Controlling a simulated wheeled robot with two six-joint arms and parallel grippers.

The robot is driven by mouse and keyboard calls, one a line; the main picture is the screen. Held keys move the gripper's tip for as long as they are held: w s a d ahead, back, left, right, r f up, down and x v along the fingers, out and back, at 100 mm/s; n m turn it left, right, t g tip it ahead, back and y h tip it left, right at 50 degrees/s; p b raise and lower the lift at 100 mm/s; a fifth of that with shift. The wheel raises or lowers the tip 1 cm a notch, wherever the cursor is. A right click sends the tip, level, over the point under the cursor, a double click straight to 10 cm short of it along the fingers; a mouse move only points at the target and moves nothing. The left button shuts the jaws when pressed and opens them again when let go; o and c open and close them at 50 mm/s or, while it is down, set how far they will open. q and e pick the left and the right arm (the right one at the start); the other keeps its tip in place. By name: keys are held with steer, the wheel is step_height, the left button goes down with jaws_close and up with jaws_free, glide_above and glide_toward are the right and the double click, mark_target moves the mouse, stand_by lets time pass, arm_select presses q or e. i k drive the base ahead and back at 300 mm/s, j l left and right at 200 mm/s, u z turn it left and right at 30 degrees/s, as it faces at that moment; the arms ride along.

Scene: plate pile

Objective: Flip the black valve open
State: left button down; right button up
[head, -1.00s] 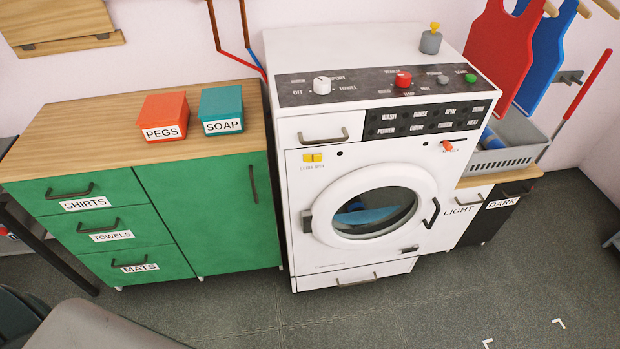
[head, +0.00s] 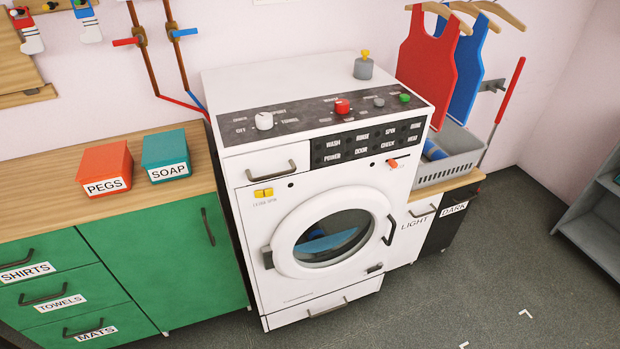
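I see no valve with a black lever. Two copper pipes run down the wall behind the washing machine, each with a small valve. One valve has a red lever (head: 126,42) and the other has a blue lever (head: 184,33). Both levers stick out sideways, across their pipes. Below the valves, a red hose and a blue hose lead toward the machine. Neither of my grippers is in view.
A white washing machine (head: 236,192) with a shut round door stands in the middle. A green cabinet (head: 179,255) with PEGS (head: 104,168) and SOAP (head: 165,156) boxes is at left. A grey basket (head: 447,168) and grey shelf (head: 597,225) are at right. Floor ahead is clear.

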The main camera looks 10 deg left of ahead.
mark_target(381, 265)
steer(key=i+l+z, duration=0.1)
steer(key=i+l, duration=0.65)
steer(key=j, duration=0.15)
steer(key=u, duration=0.05)
